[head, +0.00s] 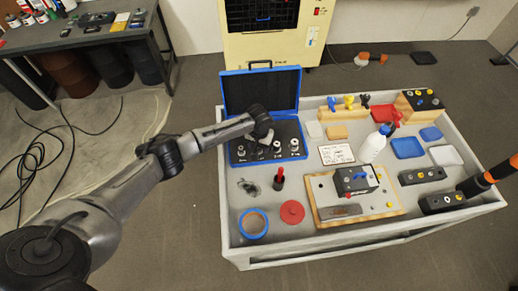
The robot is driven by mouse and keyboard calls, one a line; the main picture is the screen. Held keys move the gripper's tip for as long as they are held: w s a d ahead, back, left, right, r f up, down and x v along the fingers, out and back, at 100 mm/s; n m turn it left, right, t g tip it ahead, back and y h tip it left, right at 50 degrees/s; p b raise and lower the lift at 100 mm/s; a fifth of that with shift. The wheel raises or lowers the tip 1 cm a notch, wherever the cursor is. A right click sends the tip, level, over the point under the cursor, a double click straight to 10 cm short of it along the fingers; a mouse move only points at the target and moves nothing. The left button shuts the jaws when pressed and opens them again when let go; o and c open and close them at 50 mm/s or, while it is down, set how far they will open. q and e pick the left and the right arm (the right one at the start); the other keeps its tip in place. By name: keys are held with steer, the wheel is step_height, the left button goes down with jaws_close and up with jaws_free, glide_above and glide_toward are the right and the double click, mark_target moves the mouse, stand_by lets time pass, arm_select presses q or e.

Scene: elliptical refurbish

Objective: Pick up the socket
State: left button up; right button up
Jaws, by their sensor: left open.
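Several small metallic sockets stand in a row in the dark lower tray of an open blue case (234,161) at the back left of the workbench. One socket (295,146) shows clearly at the right end of the row, and another socket (241,153) is at the left end. My left gripper (264,136) is open over the case, close behind the middle sockets. Its fingers are small and partly hidden, and I cannot tell whether they touch a socket.
The grey bench (350,238) also holds a blue tape roll (254,223), a red disc (292,212), a white bottle (372,149) and a wooden board (330,220) with a dark block. The case's raised lid (261,92) stands behind my gripper.

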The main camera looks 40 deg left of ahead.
arm_select(q)
steer(key=shift+f, duration=0.4)
steer(key=shift+c, duration=0.5)
jaws_close()
